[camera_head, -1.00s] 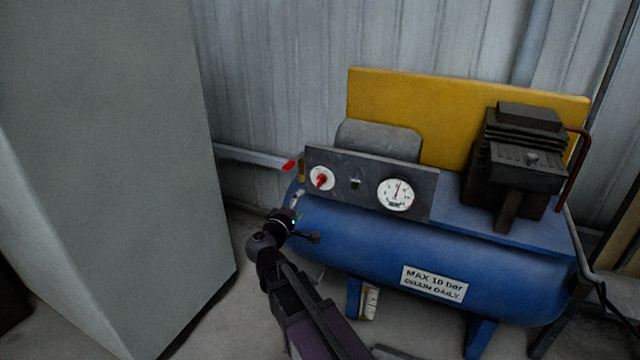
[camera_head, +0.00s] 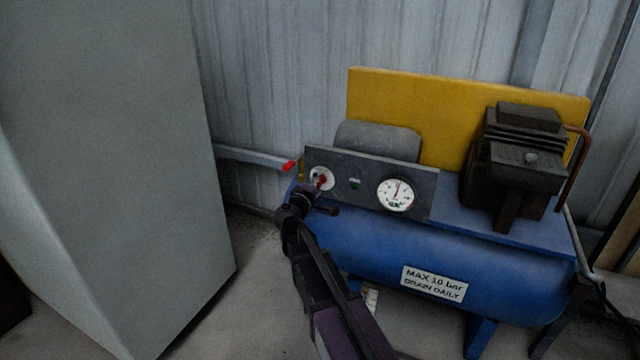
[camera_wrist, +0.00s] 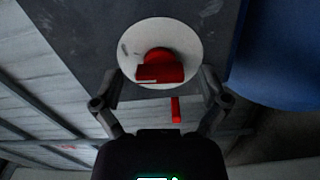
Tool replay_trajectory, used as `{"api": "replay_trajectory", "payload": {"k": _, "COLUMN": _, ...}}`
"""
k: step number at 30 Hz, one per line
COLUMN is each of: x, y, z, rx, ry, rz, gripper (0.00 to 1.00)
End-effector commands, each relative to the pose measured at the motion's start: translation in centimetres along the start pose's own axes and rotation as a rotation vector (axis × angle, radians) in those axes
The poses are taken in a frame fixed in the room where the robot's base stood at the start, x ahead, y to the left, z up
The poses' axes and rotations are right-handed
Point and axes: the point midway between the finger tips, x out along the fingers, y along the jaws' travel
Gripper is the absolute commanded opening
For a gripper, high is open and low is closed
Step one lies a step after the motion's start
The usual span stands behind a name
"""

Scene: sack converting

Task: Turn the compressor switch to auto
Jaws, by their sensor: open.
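The compressor switch (camera_head: 321,180) is a red knob on a round white dial, at the left end of the dark panel (camera_head: 354,184) above the blue tank. In the wrist view the red knob (camera_wrist: 160,67) shows on its white dial (camera_wrist: 185,38), ahead of my gripper. My gripper (camera_wrist: 160,92) is open, with a finger on each side below the knob and nothing between them. In the head view my gripper (camera_head: 317,190) is just below the dial and covers its lower edge. I cannot tell whether the fingers touch the panel. The dial's markings are too small to read.
A pressure gauge (camera_head: 396,194) sits on the panel's right part. A red-ended pipe or lever (camera_head: 289,165) sticks out just left of the panel. The blue tank (camera_head: 440,250) lies below, and a tall grey cabinet (camera_head: 110,170) stands at the left.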

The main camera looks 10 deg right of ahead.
Motion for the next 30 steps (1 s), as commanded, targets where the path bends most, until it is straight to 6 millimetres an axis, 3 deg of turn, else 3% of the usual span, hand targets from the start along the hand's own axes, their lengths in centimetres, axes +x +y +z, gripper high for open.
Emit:
{"api": "replay_trajectory", "payload": {"k": 9, "x": 0.14, "y": 0.00, "z": 0.01, "rx": 0.000, "ry": 0.000, "rz": 0.000, "gripper": 0.94}}
{"api": "replay_trajectory", "payload": {"k": 11, "x": 0.14, "y": 0.00, "z": 0.01, "rx": 0.000, "ry": 0.000, "rz": 0.000, "gripper": 0.79}}
{"api": "replay_trajectory", "payload": {"k": 15, "x": 0.13, "y": 0.00, "z": 0.01, "rx": 0.000, "ry": 0.000, "rz": 0.000, "gripper": 0.37}}
{"api": "replay_trajectory", "payload": {"k": 18, "x": 0.15, "y": 0.00, "z": 0.01, "rx": 0.000, "ry": 0.000, "rz": 0.000, "gripper": 0.12}}
{"api": "replay_trajectory", "payload": {"k": 30, "x": 0.22, "y": 0.02, "z": 0.02, "rx": 0.089, "ry": -0.001, "rz": 0.001, "gripper": 0.12}}
